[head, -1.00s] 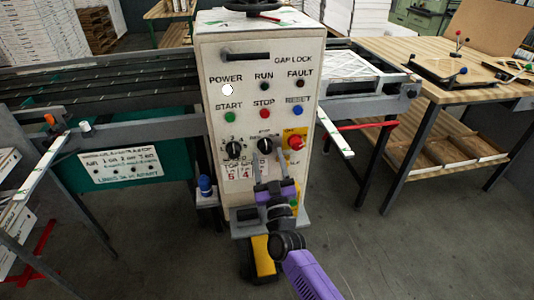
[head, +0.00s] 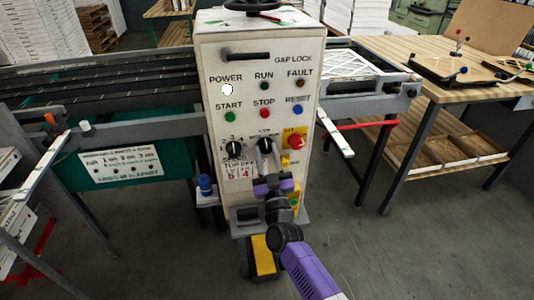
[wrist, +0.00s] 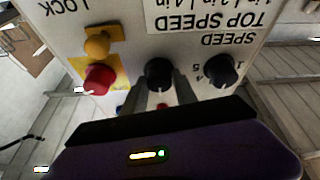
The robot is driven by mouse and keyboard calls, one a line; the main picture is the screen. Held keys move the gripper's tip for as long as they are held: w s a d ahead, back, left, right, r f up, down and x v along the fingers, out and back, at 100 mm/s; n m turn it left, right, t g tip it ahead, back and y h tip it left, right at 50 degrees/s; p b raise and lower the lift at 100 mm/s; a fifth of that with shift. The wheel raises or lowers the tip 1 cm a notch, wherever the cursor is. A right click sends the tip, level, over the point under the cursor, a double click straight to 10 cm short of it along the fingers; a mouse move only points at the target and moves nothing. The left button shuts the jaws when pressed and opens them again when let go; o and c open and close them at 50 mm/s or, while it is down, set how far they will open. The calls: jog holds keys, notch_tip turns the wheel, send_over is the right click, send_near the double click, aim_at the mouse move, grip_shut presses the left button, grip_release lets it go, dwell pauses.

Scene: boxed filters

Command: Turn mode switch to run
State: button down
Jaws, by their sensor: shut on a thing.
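The mode switch is the black knob (head: 264,144) in the middle of the lower row on the cream control panel (head: 262,203). It also shows in the wrist view (wrist: 158,70), where the panel appears upside down. My gripper (head: 265,154) has its fingers on either side of this knob and is shut on it; the fingers also show in the wrist view (wrist: 161,92). The fingers hide part of the knob and its label, and I cannot read its pointer position clearly.
A speed knob (head: 233,148) sits left of the switch, and a red stop button (head: 295,142) on a yellow plate sits close to its right. Start (head: 230,117), stop (head: 264,114) and reset (head: 298,110) buttons are above. A wooden workbench (head: 395,48) stands at right.

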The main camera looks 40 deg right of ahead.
jog(key=shift+r+m, duration=0.1)
jog(key=shift+m, duration=0.3)
jog(key=m+g+h+p, duration=0.1)
jog(key=m, duration=0.2)
jog(key=m+g+h+p, duration=0.1)
jog(key=m, duration=0.2)
jog(key=shift+w+a+r+g+h, duration=0.1)
jog(key=shift+r+g+h, duration=0.05)
jog(key=shift+g+h, duration=0.2)
jog(key=shift+m+g+h+p, duration=0.25)
jog(key=shift+m+g+p, duration=0.35)
jog(key=shift+m, duration=0.8)
jog(key=shift+m+g+h+p, duration=0.2)
jog(key=shift+m+g+p, duration=0.35)
jog(key=shift+m, duration=0.85)
jog(key=c, duration=1)
grip_release()
